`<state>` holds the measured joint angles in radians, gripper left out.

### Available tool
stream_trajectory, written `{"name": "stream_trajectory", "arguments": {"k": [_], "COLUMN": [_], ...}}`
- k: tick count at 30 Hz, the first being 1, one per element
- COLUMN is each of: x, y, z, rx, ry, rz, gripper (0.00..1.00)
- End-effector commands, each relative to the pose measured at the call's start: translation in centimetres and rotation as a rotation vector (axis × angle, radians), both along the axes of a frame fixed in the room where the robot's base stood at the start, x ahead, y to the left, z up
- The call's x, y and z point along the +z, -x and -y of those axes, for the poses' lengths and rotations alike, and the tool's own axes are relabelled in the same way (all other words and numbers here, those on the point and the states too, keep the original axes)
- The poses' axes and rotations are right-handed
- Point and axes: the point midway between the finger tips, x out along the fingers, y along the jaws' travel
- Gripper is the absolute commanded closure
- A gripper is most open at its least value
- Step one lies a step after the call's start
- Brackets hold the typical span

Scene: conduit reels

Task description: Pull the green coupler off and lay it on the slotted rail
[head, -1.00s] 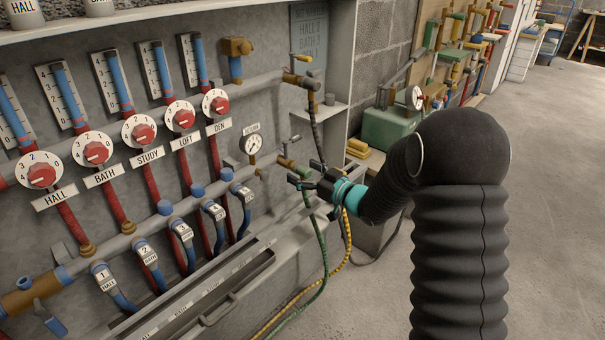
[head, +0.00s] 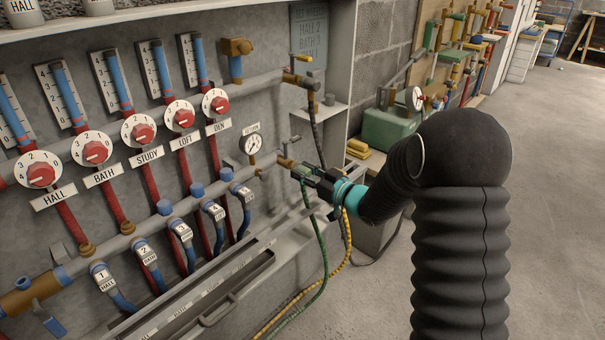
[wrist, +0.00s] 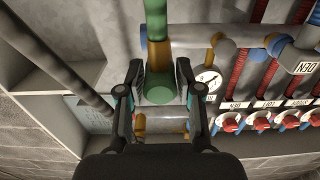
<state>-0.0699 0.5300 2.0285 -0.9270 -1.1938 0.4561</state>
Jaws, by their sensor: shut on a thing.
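The green coupler (head: 302,172) is at the brass valve end of the lower grey pipe, right of the gauge. It also shows in the wrist view (wrist: 160,95), its round green end facing the camera, with a brass part behind it and a green hose (wrist: 155,22) beyond. My gripper (head: 308,178) is shut on the coupler, one finger on each side (wrist: 161,88). I cannot tell whether the coupler is fully seated on the valve. A long rail with a dark slot (head: 236,284) runs along the front below the numbered blue hoses; I take it as the slotted rail.
A green and a yellow hose (head: 346,235) hang below my gripper. A gauge (head: 251,144) and red dials (head: 180,117) are on the panel to the left. A small shelf (head: 328,108) is above. A green box (head: 388,130) stands behind; the floor at right is clear.

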Motion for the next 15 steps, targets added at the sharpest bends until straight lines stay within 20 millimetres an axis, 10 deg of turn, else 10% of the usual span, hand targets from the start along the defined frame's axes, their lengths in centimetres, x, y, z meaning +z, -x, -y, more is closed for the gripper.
{"name": "stream_trajectory", "arguments": {"k": [15], "x": [0.0], "y": [0.7], "z": [1.0], "rx": [0.000], "ry": [0.001], "rz": [0.001], "gripper": [1.00]}}
